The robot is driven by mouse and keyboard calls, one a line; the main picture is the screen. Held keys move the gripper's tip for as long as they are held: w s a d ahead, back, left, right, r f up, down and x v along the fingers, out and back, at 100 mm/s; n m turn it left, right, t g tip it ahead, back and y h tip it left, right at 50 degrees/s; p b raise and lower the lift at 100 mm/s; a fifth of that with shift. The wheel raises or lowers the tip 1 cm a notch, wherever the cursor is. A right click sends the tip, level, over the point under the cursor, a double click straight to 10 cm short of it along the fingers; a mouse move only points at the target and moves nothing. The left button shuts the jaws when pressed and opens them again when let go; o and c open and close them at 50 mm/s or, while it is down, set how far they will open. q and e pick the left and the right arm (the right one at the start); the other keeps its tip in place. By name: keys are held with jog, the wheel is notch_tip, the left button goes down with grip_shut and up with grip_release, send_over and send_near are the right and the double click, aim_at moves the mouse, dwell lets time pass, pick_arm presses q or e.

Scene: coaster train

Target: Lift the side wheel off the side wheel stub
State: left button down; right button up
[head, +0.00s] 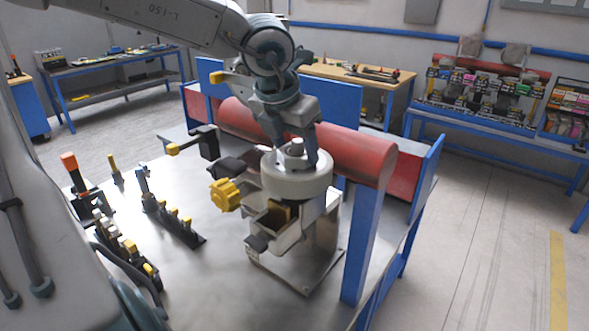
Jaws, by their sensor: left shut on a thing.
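My left gripper (298,152) points down and is shut on the raised hub of a pale grey round wheel, which I take to be the side wheel (297,180). The wheel lies flat on top of a metal bracket fixture (320,235) on the steel table. The side wheel stub is hidden under the wheel and gripper, so I cannot tell whether the wheel is seated or raised a little. A yellow knob (225,194) sticks out at the fixture's left. My right gripper is not in view.
A red tube (375,158) runs behind the fixture, with a blue post (360,240) at its right end. Racks of yellow-handled tools (180,225) stand on the left of the steel table (220,285). The table's front middle is clear.

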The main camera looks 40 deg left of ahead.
pick_arm(q)
jog(key=shift+r+p, duration=1.95)
jog(key=shift+r, duration=2.95)
jog(key=shift+a+r, duration=0.1)
jog(key=shift+r, duration=0.05)
